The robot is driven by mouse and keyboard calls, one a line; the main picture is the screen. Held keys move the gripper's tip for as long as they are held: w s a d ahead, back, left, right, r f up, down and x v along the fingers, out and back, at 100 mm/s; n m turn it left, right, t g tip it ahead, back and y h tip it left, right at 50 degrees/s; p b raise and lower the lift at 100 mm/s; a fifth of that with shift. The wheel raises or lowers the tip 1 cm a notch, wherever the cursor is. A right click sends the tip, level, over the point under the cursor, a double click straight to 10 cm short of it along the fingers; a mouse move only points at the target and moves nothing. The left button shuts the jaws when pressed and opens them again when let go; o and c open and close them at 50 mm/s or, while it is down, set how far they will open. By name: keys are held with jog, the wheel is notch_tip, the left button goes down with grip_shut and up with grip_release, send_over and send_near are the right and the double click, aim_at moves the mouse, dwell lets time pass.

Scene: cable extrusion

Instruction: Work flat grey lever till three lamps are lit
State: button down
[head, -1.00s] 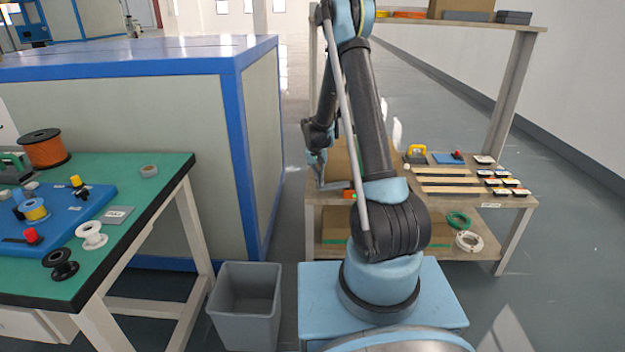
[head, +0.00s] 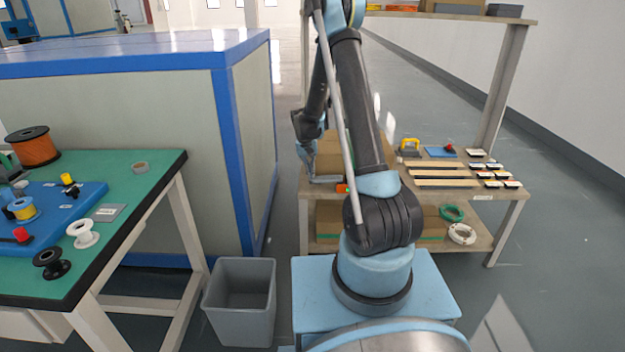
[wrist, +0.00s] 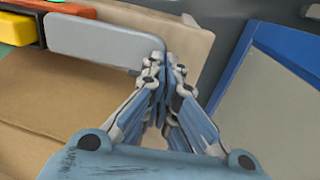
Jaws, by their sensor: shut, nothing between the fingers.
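The flat grey lever (wrist: 105,40) is a smooth plate with rounded corners in the wrist view. In the head view my gripper (head: 311,176) is small, at the left side of the wooden shelf unit, near a small orange part (head: 342,188). I cannot make out three lamps or whether any is lit.
The shelf unit (head: 480,207) holds wooden strips, small boxes and cable coils on its right. A green-topped table (head: 135,200) with spools stands left. A grey bin (head: 240,300) stands on the floor beside my base. A blue-framed cabinet (head: 180,130) is behind.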

jog(key=a+r, duration=0.3)
jog(key=r, duration=0.7)
jog(key=shift+w+a, duration=0.2)
jog(key=shift+a, duration=0.2)
jog(key=d+r+y, duration=0.1)
jog(key=d+r, duration=0.4)
jog(key=shift+s+d+r+y, duration=0.15)
jog(key=shift+s+d+y, duration=0.15)
jog(key=shift+s, duration=0.05)
notch_tip(320, 180, down, 14)
jog(key=shift+f, duration=0.1)
dwell(0.9)
